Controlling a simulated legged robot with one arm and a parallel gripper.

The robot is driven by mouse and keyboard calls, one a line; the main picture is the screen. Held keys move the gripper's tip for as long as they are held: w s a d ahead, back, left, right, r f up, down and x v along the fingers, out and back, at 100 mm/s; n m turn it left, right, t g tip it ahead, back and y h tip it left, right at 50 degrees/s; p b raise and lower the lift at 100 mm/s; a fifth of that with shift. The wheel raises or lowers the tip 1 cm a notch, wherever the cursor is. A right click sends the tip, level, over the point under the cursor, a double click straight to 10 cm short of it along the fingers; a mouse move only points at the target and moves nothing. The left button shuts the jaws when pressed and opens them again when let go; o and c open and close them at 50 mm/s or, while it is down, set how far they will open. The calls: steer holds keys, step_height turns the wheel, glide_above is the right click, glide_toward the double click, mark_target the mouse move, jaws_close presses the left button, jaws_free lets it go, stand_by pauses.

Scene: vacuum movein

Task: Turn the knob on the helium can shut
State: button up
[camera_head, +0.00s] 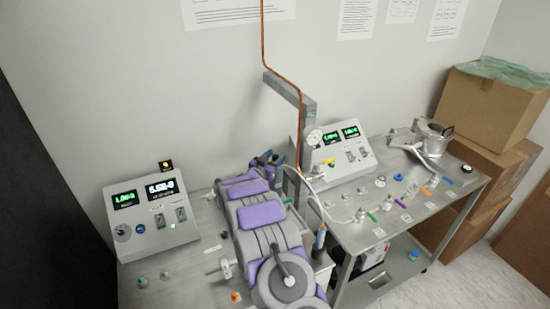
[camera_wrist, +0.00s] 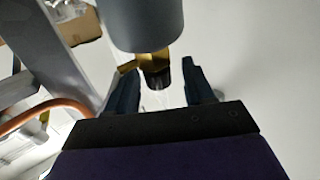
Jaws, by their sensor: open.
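The helium can (camera_wrist: 145,18) shows in the wrist view as a grey cylinder at the top. A brass valve (camera_wrist: 146,61) sticks out of its lower end. The dark knob (camera_wrist: 158,78) is on this valve. My gripper (camera_wrist: 160,68) is open, with one dark blue finger on each side of the knob. I see a gap between the knob and each finger; contact is not clear. In the head view my gripper (camera_head: 266,159) is small, near the wall behind my purple-padded arm. I cannot make out the knob there.
A grey post with a bracket (camera_head: 292,90) and copper tube (camera_head: 298,130) stands close to the right of my gripper. Display boxes (camera_head: 150,212) (camera_head: 340,155) stand left and right. The right table (camera_head: 365,230) holds several small fittings. Cardboard boxes (camera_head: 485,105) are stacked far right.

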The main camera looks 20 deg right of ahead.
steer(key=shift+w+d, duration=0.25)
steer(key=shift+d, duration=0.05)
steer(key=shift+r, duration=0.1)
steer(key=c, duration=0.9)
